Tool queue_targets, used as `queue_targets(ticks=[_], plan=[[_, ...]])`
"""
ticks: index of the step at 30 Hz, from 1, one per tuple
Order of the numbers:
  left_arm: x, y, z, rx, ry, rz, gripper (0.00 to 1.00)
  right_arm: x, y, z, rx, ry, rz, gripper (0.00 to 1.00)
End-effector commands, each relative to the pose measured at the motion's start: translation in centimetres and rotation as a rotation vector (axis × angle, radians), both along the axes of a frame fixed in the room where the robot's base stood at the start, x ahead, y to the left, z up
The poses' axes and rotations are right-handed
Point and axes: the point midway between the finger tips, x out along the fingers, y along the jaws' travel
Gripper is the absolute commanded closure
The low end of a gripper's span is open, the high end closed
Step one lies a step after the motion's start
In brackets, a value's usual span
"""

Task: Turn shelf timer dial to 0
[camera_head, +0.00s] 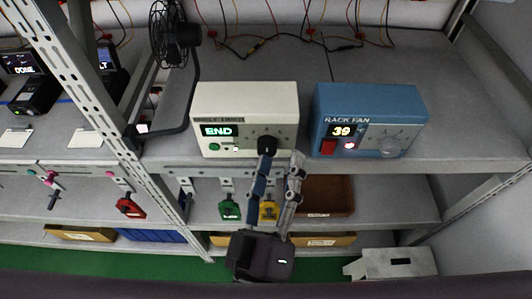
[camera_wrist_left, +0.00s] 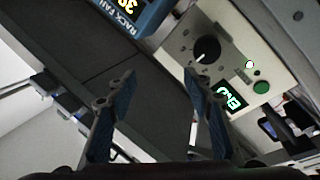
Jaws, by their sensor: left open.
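The shelf timer is a cream box (camera_head: 285,97) on the shelf, with a green END display (camera_head: 217,130) and a round black dial (camera_head: 267,144) at its front right. In the left wrist view the dial (camera_wrist_left: 207,50) shows a white pointer line; the number it points to is not readable. My left gripper (camera_head: 283,157) is open and empty in front of the timer. Its left fingertip overlaps the lower edge of the dial in the head view; contact cannot be told. In the left wrist view the dial lies beyond one fingertip, not between the fingers (camera_wrist_left: 160,78). My right gripper is not in view.
A blue rack fan box (camera_head: 370,98) showing 39 stands right of the timer, with a grey dial (camera_head: 388,146). A black fan (camera_head: 172,35) and its bracket stand left. A brown bin (camera_head: 330,197) sits lower.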

Motion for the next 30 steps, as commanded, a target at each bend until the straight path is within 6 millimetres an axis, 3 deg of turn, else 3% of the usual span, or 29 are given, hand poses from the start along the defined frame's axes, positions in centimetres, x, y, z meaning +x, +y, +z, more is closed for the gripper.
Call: queue_targets(ticks=[4, 9, 24, 30], plan=[[-0.8, 1.6, -3.3, -0.015, 0.135, 0.107, 0.53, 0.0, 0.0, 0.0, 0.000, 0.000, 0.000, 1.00], [-1.3, 2.5, -5.2, -0.009, 0.209, 0.158, 0.53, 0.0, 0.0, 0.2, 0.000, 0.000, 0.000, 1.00], [5.4, 2.2, -5.0, -0.008, 0.210, 0.163, 0.53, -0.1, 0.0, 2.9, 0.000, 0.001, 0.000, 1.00], [6.4, 2.2, -5.3, -0.009, 0.212, 0.162, 0.53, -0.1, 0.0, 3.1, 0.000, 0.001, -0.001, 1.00]])
